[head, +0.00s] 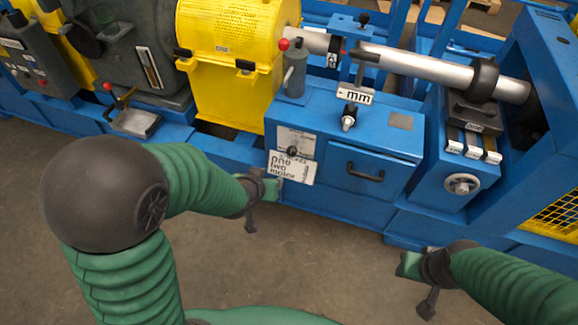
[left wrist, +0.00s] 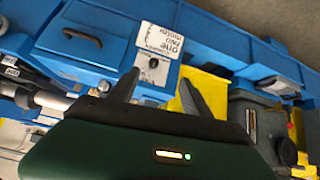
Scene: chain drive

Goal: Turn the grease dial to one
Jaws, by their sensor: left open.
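The grease dial (head: 292,150) is a small dark knob on a pale plate on the front of the blue cabinet. In the left wrist view the dial (left wrist: 153,63) shows beyond the fingers. A white label (head: 292,167) with "one", "two" and "motor" among its words sits just below the plate. My left gripper (head: 271,189) is below and slightly left of the dial, apart from it. Its two fingers (left wrist: 160,95) are spread, with nothing between them. My right gripper (head: 409,265) is low at the right, away from the cabinet; its jaw opening is not clear.
A blue drawer with a black handle (head: 366,172) is right of the dial. A handwheel (head: 462,184) sits further right. A yellow guard (head: 222,85) stands at the left, and a grey shaft (head: 440,70) runs above. The floor in front is clear.

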